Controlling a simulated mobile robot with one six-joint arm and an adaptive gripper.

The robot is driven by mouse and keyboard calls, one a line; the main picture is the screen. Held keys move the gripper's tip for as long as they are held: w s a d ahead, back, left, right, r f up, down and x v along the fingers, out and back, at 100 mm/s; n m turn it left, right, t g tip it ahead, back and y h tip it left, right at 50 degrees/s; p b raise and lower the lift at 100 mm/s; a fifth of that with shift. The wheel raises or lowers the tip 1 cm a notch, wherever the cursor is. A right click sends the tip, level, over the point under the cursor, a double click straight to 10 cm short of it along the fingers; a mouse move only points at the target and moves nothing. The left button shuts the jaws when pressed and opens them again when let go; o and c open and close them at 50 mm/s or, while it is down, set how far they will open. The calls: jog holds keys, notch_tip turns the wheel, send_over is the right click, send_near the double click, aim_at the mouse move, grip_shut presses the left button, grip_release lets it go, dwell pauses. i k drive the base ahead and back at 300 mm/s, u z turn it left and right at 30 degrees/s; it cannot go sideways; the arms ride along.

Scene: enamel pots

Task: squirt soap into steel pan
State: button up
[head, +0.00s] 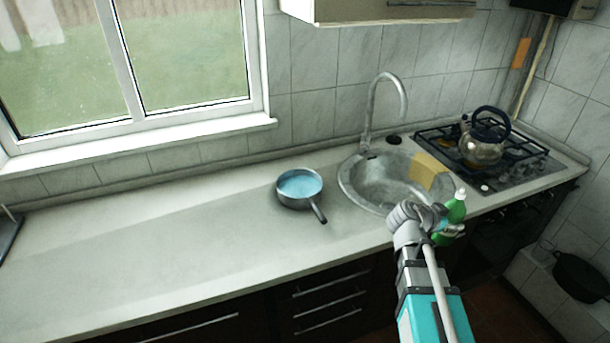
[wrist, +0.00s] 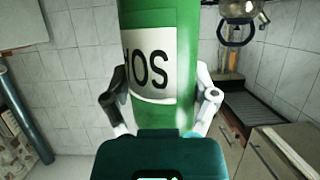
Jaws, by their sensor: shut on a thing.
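The steel pan (head: 283,201) stands on the counter left of the sink, its dark handle pointing toward the front right. Its inside looks light blue. My gripper (wrist: 162,95) is shut on a green soap bottle (wrist: 165,30) with a pale label, one finger on each side of it. In the head view the bottle (head: 456,211) shows a whitish cap at the top and is roughly upright, slightly tilted. It is at the sink's front right, well to the right of the pan. My gripper and arm hide part of the bottle there.
The round sink (head: 350,190) with a tall tap (head: 369,115) lies between pan and stove. A yellow cloth or sponge (head: 432,172) is at its right side. A kettle (head: 482,148) stands on the stove (head: 510,170). The counter (head: 130,240) left of the pan is clear.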

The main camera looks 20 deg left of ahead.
aim_at(299, 189)
jog(key=z, duration=0.1)
jog(key=i, duration=0.85)
jog(key=u, duration=1.5)
